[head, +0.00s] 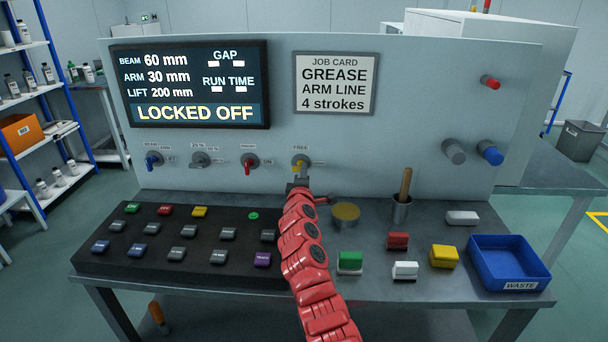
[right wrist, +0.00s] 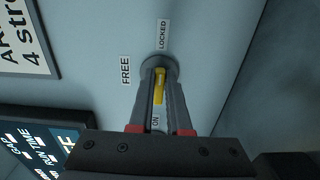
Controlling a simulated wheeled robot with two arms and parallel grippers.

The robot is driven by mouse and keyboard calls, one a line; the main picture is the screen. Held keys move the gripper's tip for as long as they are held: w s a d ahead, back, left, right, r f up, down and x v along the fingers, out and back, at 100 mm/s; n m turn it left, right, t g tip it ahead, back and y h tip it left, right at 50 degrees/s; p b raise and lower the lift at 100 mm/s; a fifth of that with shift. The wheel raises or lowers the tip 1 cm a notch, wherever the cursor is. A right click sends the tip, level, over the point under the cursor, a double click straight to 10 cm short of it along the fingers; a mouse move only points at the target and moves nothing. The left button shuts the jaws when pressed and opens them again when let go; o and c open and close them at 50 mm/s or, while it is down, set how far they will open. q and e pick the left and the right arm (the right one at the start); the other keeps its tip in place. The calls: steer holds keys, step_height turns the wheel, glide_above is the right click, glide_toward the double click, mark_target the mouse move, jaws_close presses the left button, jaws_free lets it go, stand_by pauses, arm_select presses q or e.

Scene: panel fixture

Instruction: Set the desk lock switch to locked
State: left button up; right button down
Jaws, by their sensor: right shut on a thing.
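The desk lock switch (head: 299,165) is the rightmost of the row of switches on the panel, a yellow lever on a round grey hub. A FREE label is above it and a small label to its right. In the right wrist view the yellow lever (right wrist: 160,86) is between my fingers, with the FREE (right wrist: 125,70) and LOCKED (right wrist: 163,34) labels near the hub. My right gripper (head: 298,183) is shut on the lever; it fills the lower right wrist view (right wrist: 161,95). I cannot tell which label the lever points to. My left gripper is not in view.
The display (head: 190,84) reads LOCKED OFF. Other switches (head: 249,161) stand left of mine. A dark button board (head: 110,228) lies below left. A brass-topped knob (head: 345,213), a cup with a handle (head: 402,211), coloured blocks and a blue WASTE tray (head: 536,284) are right of my arm.

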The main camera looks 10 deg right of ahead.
steer(key=shift+a+f, duration=0.1)
steer(key=c, duration=0.9)
jaws_free()
steer(key=p+v, duration=0.1)
steer(key=v, duration=1.6)
steer(key=shift+s, duration=0.15)
